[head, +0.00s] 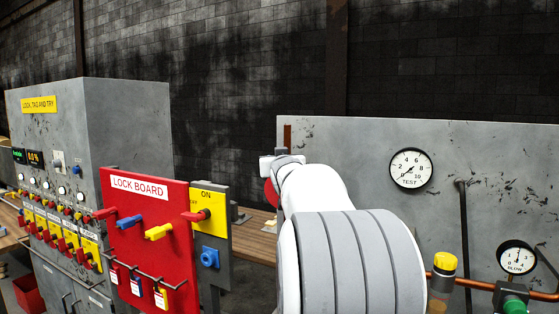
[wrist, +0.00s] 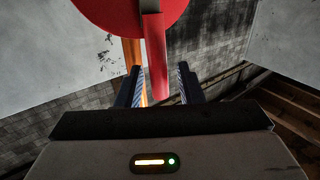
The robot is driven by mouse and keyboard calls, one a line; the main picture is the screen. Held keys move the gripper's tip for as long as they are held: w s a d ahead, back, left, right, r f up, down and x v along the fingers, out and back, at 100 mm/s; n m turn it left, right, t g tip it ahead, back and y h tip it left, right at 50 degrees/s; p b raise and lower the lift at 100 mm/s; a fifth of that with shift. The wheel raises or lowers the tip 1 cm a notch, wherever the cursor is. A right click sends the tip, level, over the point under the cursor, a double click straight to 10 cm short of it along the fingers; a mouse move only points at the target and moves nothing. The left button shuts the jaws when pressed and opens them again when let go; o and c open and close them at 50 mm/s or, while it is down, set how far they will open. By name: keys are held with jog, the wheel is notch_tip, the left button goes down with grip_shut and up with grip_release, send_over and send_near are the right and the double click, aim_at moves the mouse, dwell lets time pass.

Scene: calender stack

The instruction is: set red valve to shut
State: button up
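The red valve shows in the wrist view as a red disc (wrist: 125,12) at the top, with a red lever (wrist: 155,55) running down from it. My gripper (wrist: 159,68) is open, with one finger on each side of the lever's lower end. Gaps show between the lever and both fingers, so it is not clamped. In the head view a sliver of the red disc (head: 270,193) shows left of my white arm. The arm hides the rest of the valve and most of the gripper there.
A red lock board (head: 150,235) and a grey cabinet (head: 128,120) stand at the left. A grey panel on the right carries a test gauge (head: 410,168), a flow gauge (head: 517,258) and a copper pipe (head: 472,283). A wooden bench (head: 258,222) lies behind.

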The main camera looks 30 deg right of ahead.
jog(key=shift+c, duration=0.3)
grip_shut()
jog(key=shift+a+f, duration=0.1)
